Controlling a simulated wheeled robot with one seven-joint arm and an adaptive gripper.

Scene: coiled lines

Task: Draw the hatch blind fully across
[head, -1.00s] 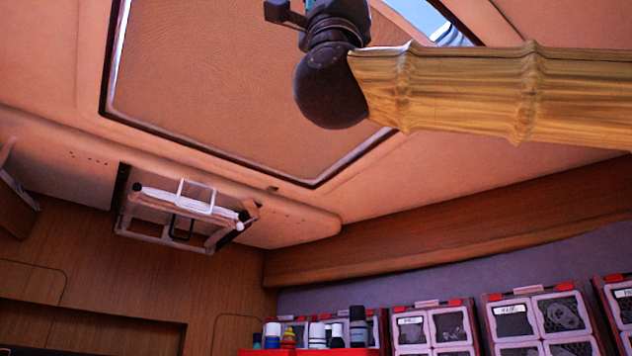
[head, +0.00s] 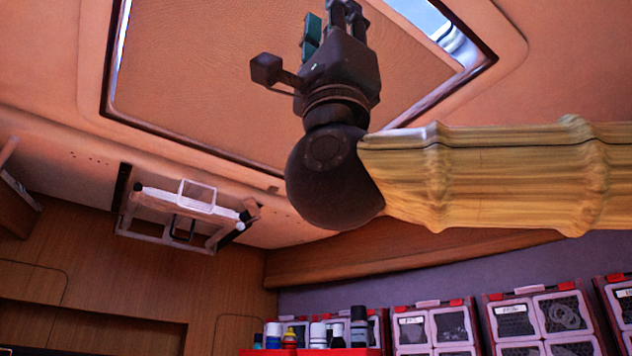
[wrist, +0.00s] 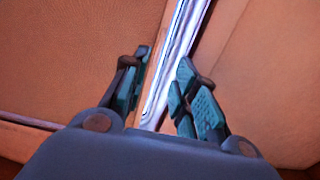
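The tan hatch blind (head: 215,75) covers most of the ceiling hatch (head: 130,122). A bright gap shows past its edge at the hatch's upper right (head: 425,18). My gripper (head: 338,12) is raised beneath the blind, its fingertips near the top of the head view. In the wrist view my gripper (wrist: 165,85) is open, with one teal-padded finger on each side. The blind's brown edge (wrist: 158,65) and the bright gap show between the fingers. The blind (wrist: 75,60) fills the left of that view. I cannot tell whether a finger touches it.
A white folded rack (head: 180,215) is fixed below the ceiling at left. Red-framed bins (head: 435,325) line the wall at lower right, beside several bottles in a red tray (head: 310,352). The ceiling panel (head: 560,80) right of the hatch is clear.

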